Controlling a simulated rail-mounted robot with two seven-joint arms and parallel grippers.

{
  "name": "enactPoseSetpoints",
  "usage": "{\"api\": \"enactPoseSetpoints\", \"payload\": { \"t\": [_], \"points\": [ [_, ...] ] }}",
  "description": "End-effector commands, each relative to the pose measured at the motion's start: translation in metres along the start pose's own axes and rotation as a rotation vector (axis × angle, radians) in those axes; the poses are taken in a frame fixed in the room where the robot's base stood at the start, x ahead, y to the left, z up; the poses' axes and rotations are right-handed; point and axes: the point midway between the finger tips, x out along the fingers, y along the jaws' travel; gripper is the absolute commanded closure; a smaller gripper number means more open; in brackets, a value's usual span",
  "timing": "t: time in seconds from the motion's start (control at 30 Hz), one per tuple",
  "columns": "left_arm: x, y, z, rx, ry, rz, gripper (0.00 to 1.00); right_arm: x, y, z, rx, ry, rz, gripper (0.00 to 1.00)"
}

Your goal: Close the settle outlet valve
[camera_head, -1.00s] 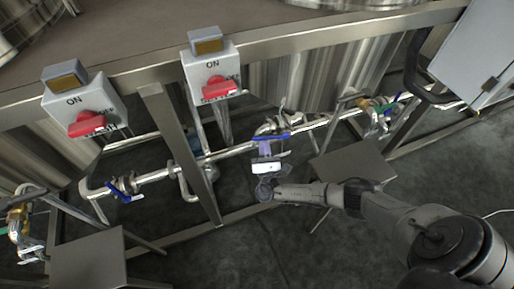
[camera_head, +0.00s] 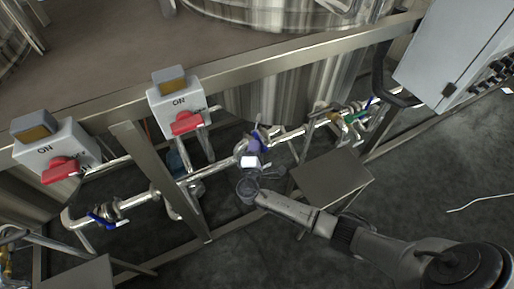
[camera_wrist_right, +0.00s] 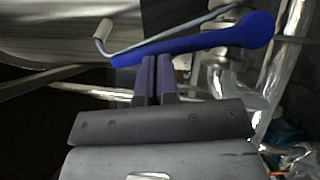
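A valve with a blue lever handle (camera_head: 260,142) sits on the steel pipe run, below and to the right of the right switch box. The blue handle (camera_wrist_right: 200,40) crosses the top of the right wrist view, its rounded end at the right. My right gripper (camera_head: 252,150) is at this handle. In the wrist view its purple fingers (camera_wrist_right: 156,60) are together, with their tips at the handle's lower edge. No part of the handle clearly shows between them. My left gripper is out of view.
Two grey switch boxes with red knobs (camera_head: 186,122) (camera_head: 61,169) hang on the steel frame. Another blue-handled valve (camera_head: 101,218) is at the left and a green-handled one (camera_head: 350,118) at the right. A steel plate (camera_head: 331,180) stands right of my gripper. A grey cabinet is at upper right.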

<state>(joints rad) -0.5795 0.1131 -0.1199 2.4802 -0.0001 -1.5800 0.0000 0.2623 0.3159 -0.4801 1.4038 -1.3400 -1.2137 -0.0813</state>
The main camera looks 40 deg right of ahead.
Motion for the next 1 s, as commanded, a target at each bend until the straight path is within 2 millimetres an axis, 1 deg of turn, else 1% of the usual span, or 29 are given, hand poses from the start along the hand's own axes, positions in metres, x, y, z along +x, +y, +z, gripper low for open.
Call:
{"api": "enactPoseSetpoints", "payload": {
  "t": [0.03, 0.1, 0.4, 0.6, 1.0],
  "points": [
    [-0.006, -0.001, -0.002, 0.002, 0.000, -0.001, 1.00, 0.003, 0.004, 0.004, 0.029, -0.002, -0.022, 1.00],
    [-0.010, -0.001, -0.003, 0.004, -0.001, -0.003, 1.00, 0.005, 0.005, 0.007, 0.068, -0.001, -0.048, 1.00],
    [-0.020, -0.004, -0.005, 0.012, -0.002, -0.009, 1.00, 0.012, 0.005, 0.017, 0.182, 0.000, -0.124, 1.00],
    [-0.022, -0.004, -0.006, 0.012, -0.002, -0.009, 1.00, 0.014, 0.004, 0.020, 0.214, 0.001, -0.146, 1.00],
    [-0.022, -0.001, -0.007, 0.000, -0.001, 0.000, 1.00, 0.014, 0.003, 0.020, 0.223, 0.001, -0.153, 1.00]
  ]
}}
